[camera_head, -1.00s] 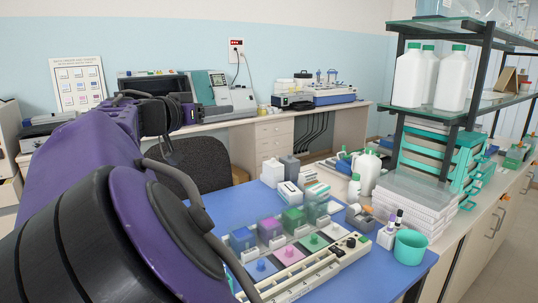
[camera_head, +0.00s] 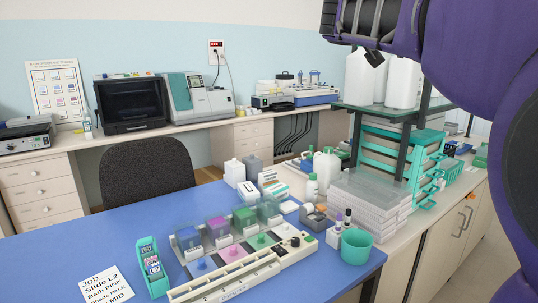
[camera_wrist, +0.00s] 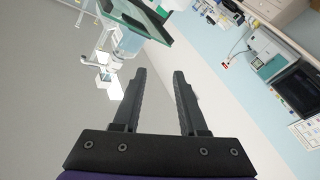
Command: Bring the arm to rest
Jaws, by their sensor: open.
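My purple arm rises along the right side of the head view, with its dark wrist at the top. In the wrist view my gripper (camera_wrist: 158,75) is open, its two dark fingers apart with nothing between them. It points away from the blue table, toward the grey and pale blue walls. In the head view the wrist end is in front of the shelf, near the white jugs (camera_head: 402,80), and partly hides them. The fingertips are hard to make out there.
A staining rack (camera_head: 230,281) with coloured baths stands on the blue table (camera_head: 75,245). A teal slide holder (camera_head: 151,268), a note card (camera_head: 106,285) and a teal cup (camera_head: 355,247) are also there. The glass shelf (camera_head: 385,113) is close to my arm.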

